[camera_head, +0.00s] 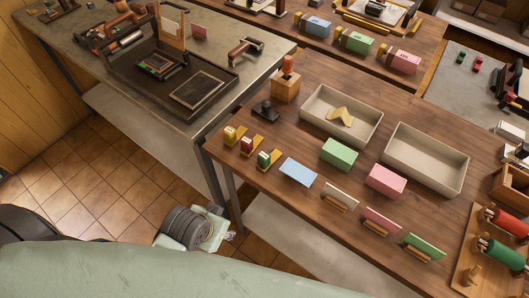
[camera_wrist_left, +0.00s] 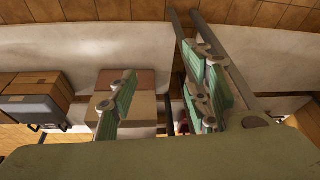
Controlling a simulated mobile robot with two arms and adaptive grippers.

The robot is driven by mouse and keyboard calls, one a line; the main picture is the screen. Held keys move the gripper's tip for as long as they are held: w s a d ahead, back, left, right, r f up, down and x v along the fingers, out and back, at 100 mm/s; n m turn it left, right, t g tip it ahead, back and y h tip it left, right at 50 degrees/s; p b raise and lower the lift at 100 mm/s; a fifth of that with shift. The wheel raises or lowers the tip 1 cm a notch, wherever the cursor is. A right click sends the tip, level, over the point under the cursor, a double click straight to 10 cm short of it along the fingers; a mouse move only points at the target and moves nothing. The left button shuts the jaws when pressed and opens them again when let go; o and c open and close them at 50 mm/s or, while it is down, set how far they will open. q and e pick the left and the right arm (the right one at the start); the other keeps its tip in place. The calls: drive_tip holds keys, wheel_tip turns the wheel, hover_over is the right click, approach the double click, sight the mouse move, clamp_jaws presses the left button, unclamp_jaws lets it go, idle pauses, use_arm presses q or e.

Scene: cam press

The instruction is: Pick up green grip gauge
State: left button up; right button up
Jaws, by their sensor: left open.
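A small green block on a yellow base (camera_head: 264,158), which looks like the green grip gauge, stands near the left front edge of the wooden table. Similar red (camera_head: 247,145) and yellow (camera_head: 229,134) ones stand beside it in a row. My left gripper (camera_wrist_left: 160,78) is open in the left wrist view, with nothing between its green-padded fingers. The gauge does not show there. In the head view, part of my left arm is low beside the table, over the floor, apart from the gauge. My right gripper is not in view.
A blue card (camera_head: 298,172), green block (camera_head: 339,154), pink block (camera_head: 385,180) and dark stamp-like piece (camera_head: 265,111) stand near the gauges. Two beige trays (camera_head: 385,118) (camera_head: 462,188) lie behind. Below the left wrist are cardboard boxes (camera_wrist_left: 125,82) and metal table legs (camera_wrist_left: 180,45).

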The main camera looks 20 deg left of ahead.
use_arm(q)
wheel_tip(320, 180, up, 8)
drive_tip(key=w+t+p, duration=0.1)
drive_tip(key=w+t, duration=0.1)
drive_tip(key=m+t+h, duration=0.3)
drive_tip(key=t+h, duration=0.2)
drive_tip(key=t, duration=0.2)
approach(261, 161)
drive_tip(key=w, duration=0.2)
drive_tip(key=p+x, duration=0.1)
drive_tip(key=x, duration=0.2)
drive_tip(key=shift+d+f, duration=0.25)
drive_tip(key=shift+d, duration=0.05)
drive_tip(key=p+x, duration=0.1)
drive_tip(key=x, duration=0.3)
drive_tip(key=shift+w+f, duration=0.15)
drive_tip(key=shift+f, duration=0.05)
drive_tip(key=shift+w+d+f, duration=0.2)
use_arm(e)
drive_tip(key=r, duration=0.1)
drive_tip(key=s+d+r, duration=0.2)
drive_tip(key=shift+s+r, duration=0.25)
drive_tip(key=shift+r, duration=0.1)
use_arm(q)
drive_tip(key=shift+s, duration=0.1)
drive_tip(key=shift+c, duration=0.4)
clamp_jaws()
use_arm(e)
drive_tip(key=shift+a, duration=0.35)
